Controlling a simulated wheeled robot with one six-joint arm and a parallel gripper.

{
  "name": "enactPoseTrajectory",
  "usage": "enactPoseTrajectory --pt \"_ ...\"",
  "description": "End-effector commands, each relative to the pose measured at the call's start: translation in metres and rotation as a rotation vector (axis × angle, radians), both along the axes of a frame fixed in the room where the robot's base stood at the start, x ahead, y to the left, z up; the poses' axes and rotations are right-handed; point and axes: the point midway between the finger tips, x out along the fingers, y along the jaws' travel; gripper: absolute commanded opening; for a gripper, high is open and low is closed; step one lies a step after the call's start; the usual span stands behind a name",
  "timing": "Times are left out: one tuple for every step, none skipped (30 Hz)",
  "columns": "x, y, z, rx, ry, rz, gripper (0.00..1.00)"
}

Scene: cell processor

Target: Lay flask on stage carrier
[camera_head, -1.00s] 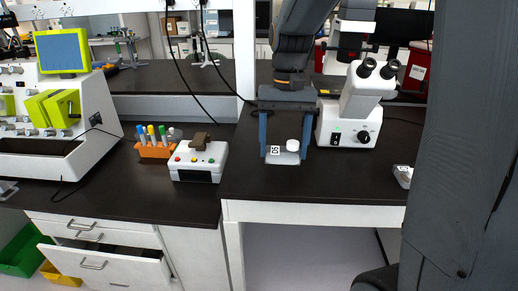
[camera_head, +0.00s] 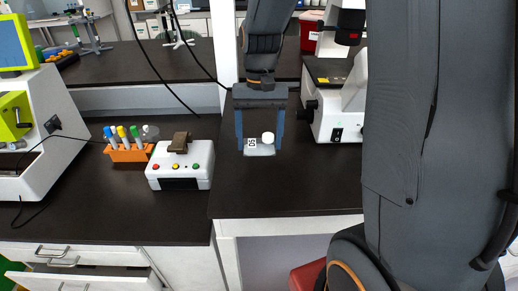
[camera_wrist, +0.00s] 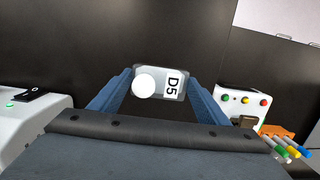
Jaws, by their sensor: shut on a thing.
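A clear, flat flask (camera_head: 258,151) with a white cap and a "D5" label is held between the two blue fingers of my gripper (camera_head: 259,146), over the dark bench. It also shows in the wrist view (camera_wrist: 172,83), lying flat between the fingertips with the cap on the left. My gripper is shut on its sides. A white microscope (camera_head: 328,118) stands just right of my gripper, partly hidden behind my arm. I cannot make out the stage carrier for certain; my arm hides much of the microscope.
A white box with coloured buttons (camera_head: 181,176) and an orange rack of tubes (camera_head: 128,153) stand left of my gripper. A white and green machine (camera_head: 40,115) is at far left. The dark bench (camera_head: 290,190) in front of the gripper is clear. Black cables hang behind.

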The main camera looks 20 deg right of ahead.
Motion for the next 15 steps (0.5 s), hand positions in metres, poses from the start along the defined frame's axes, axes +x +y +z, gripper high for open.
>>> enactPoseTrajectory --pt "-0.001 0.000 -0.005 0.000 0.003 -0.001 0.29" --pt "-0.001 0.000 -0.008 0.001 0.003 -0.001 0.29" --pt "-0.001 0.000 -0.014 0.000 0.004 -0.001 0.29" --pt "-0.002 -0.001 -0.019 0.000 0.004 -0.002 0.29" --pt "-0.001 -0.001 -0.023 0.001 0.003 -0.002 0.29" --pt "-0.001 -0.001 -0.029 0.000 0.004 -0.002 0.29" --pt "-0.001 -0.001 -0.032 0.000 0.002 -0.002 0.29" --pt "-0.001 -0.001 -0.035 0.000 0.002 -0.002 0.29" --pt "-0.001 -0.001 -0.038 0.000 0.002 -0.002 0.29" --pt "-0.001 -0.001 -0.040 0.000 0.001 -0.002 0.29" --pt "0.000 -0.001 -0.041 0.000 0.000 -0.002 0.29" --pt "0.000 -0.001 -0.041 0.000 -0.001 -0.002 0.29" --pt "0.000 -0.001 -0.041 0.000 -0.001 -0.002 0.29" --pt "0.000 -0.001 -0.041 0.000 -0.001 -0.002 0.29" --pt "0.000 -0.001 -0.041 0.000 -0.001 -0.002 0.29"
